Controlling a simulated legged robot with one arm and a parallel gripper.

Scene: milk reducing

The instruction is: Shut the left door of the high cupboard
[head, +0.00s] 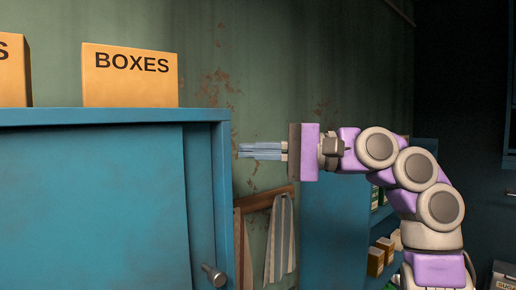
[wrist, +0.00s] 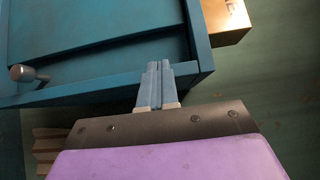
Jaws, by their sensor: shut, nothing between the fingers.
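The high cupboard (head: 222,190) is blue and fills the left of the head view. A wide blue door panel (head: 90,200) covers most of its front; its slanted right edge stands apart from the side frame, with a darker strip between. I cannot tell for sure which door this is or how far it is open. A metal handle (head: 214,275) sits low by that strip and also shows in the wrist view (wrist: 22,73). My gripper (head: 240,150) is shut and empty, pointing left just beside the cupboard's right edge. In the wrist view its fingertips (wrist: 158,66) overlap that edge; contact is unclear.
A box marked BOXES (head: 130,78) and part of another box (head: 12,70) stand on the cupboard. A blue shelf unit (head: 335,230) with small boxes stands behind my arm.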

